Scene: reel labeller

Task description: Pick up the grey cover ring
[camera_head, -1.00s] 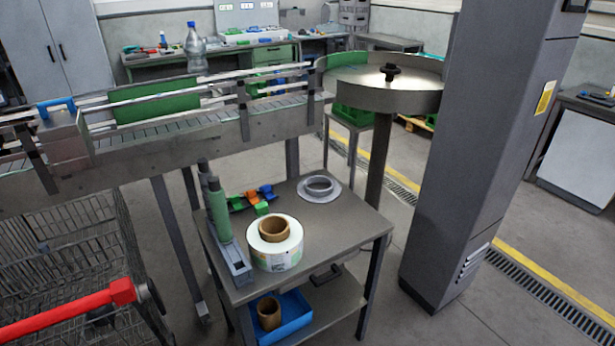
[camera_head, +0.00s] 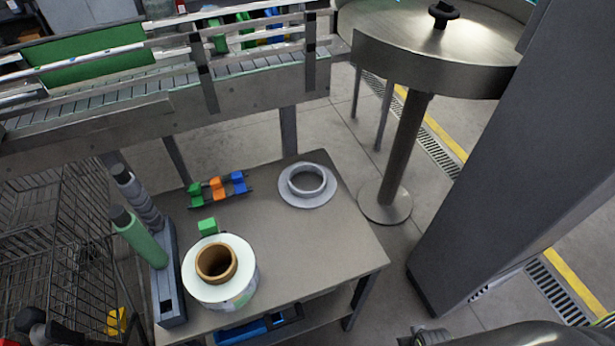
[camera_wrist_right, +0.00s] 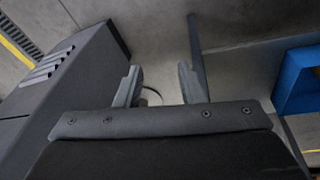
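The grey cover ring (camera_head: 318,199) lies flat on the small grey table (camera_head: 292,250), near its far right corner in the head view. It has a wide flat flange and a raised round collar with an open centre. Nothing covers it. My right gripper (camera_wrist_right: 159,86) shows in the right wrist view with its two fingers apart and nothing between them. Part of my right arm (camera_head: 525,335) enters the head view at the bottom right, well apart from the ring. The ring cannot be made out in the right wrist view. My left gripper is in neither view.
A label roll (camera_head: 192,282) stands at the table's near left, beside a holder with a green cylinder (camera_head: 139,238). Small coloured clips (camera_head: 217,188) lie behind. A conveyor (camera_head: 250,94), round turntable (camera_head: 430,71) and grey column (camera_head: 510,170) surround the table. Its middle is clear.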

